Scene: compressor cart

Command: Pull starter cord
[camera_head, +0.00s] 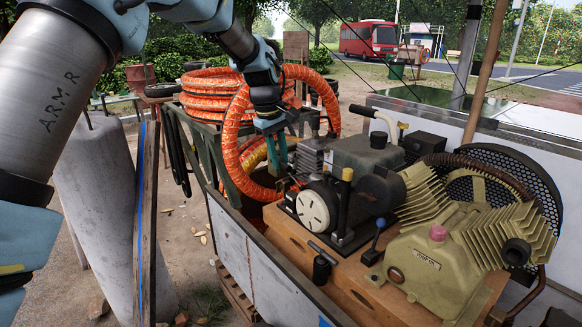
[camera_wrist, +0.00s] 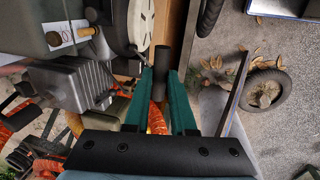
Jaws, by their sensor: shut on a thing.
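The small engine's round cream starter cover (camera_head: 318,207) faces the cart's near side in the head view. Its edge also shows at the top of the wrist view (camera_wrist: 142,20). My gripper (camera_head: 278,170) is left of the cover, beside the engine. In the wrist view its teal fingers (camera_wrist: 162,84) are shut on a black cylindrical grip, the starter handle (camera_wrist: 161,58). The handle sticks out past the fingertips, close to the cover. A thin line, perhaps the cord, shows left of the handle. In the head view my fingers mostly hide the handle.
The compressor (camera_head: 437,262) with its finned cylinders stands right of the engine on a wooden base. A black lever (camera_head: 376,240) rises between them. Orange hose coils (camera_head: 212,92) lie behind my gripper. A grey side panel (camera_head: 262,262) edges the cart; open ground lies beyond it.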

